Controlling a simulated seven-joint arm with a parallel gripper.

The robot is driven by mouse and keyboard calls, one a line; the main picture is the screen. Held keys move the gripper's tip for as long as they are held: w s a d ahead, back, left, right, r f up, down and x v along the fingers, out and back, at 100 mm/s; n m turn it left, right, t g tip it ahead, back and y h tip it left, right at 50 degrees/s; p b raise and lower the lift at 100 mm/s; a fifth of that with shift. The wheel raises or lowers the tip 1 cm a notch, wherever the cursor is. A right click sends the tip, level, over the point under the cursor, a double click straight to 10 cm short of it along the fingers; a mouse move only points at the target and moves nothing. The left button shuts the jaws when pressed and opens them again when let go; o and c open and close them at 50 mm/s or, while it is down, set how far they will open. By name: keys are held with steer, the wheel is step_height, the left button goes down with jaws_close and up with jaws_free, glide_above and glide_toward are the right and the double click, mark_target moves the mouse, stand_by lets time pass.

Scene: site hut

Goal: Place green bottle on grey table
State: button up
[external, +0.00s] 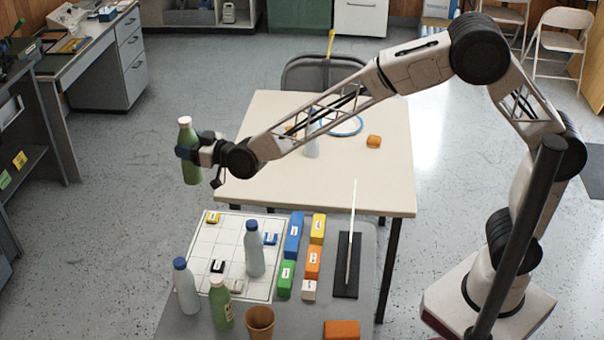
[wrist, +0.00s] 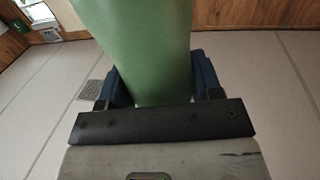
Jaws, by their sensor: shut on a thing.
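A green bottle (external: 190,172) with a pale cap stands upright in my gripper (external: 187,153), which is shut around its middle. It is held in the air left of the cream table, and in the picture the floor is behind it. The bottle also fills the top of the wrist view (wrist: 140,45), between the blue-black fingers (wrist: 155,88). The grey table (external: 285,318) is at the bottom of the external view, in front of the cream table. A second green bottle (external: 221,308) stands on it near the front.
The grey table holds a white grid sheet (external: 205,245), two grey-white bottles (external: 255,255) (external: 187,290), a brown cup (external: 260,322), several coloured blocks (external: 293,235), an orange block (external: 342,330) and a black stand (external: 346,275) with an upright white piece. The cream table (external: 300,185) is mostly clear.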

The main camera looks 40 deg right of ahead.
steer(key=s+a+f+m+t+h, duration=0.1)
steer(key=s+a+f, duration=0.3)
steer(key=s+a, duration=0.75)
steer(key=s+a+f+m+t+h, duration=0.1)
steer(key=s+a+f+h, duration=0.15)
steer(key=s+a, duration=0.95)
step_height(320, 180, down, 12)
steer(key=d, duration=0.1)
steer(key=shift+s+d+r, duration=0.15)
steer(key=shift+s+d, duration=0.05)
steer(key=shift+d, duration=0.1)
steer(key=shift+y, duration=0.25)
step_height(320, 180, down, 6)
steer(key=shift+f, duration=0.2)
steer(key=shift+f, duration=1.8)
steer(key=shift+f, duration=0.2)
